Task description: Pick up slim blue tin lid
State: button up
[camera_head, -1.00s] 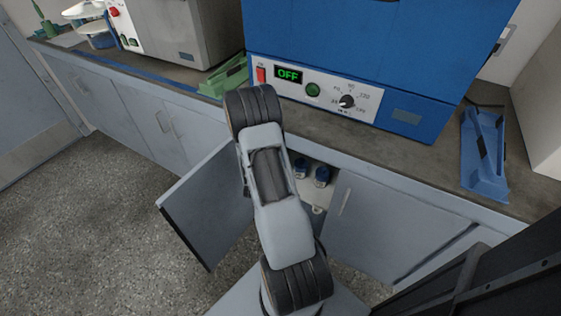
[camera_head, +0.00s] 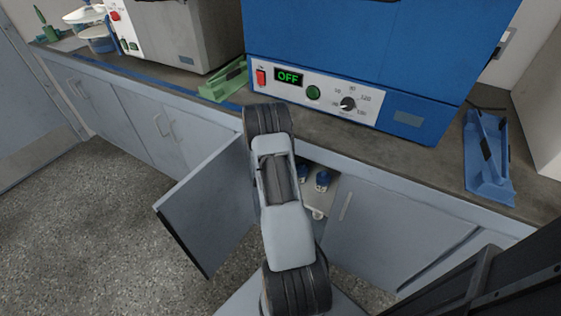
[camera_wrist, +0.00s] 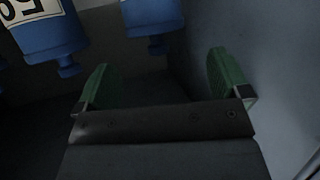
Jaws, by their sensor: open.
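Blue-lidded tins stand in the open cupboard under the counter, seen as blue tops (camera_head: 322,180) in the head view. In the wrist view, a narrower blue lid with a small knob (camera_wrist: 152,18) hangs into the top of the picture, upside down; it may be the slim tin lid. A wider blue one with a white label (camera_wrist: 48,38) is to its left. My gripper (camera_wrist: 163,85) is open and empty, its green fingers spread below the narrower lid in the picture and apart from it. In the head view my arm hides the gripper.
The cupboard's open door (camera_head: 207,215) stands left of my arm. The closed door (camera_head: 385,235) is to the right. A cupboard panel (camera_wrist: 270,80) lies close beside the right finger. The blue oven (camera_head: 350,50) and a blue tray (camera_head: 487,165) are on the counter.

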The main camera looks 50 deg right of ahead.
jog(key=b+x, duration=0.1)
jog(key=x, duration=0.3)
jog(key=shift+d+f, duration=0.35)
jog(key=c, duration=1)
jog(key=shift+r, duration=0.15)
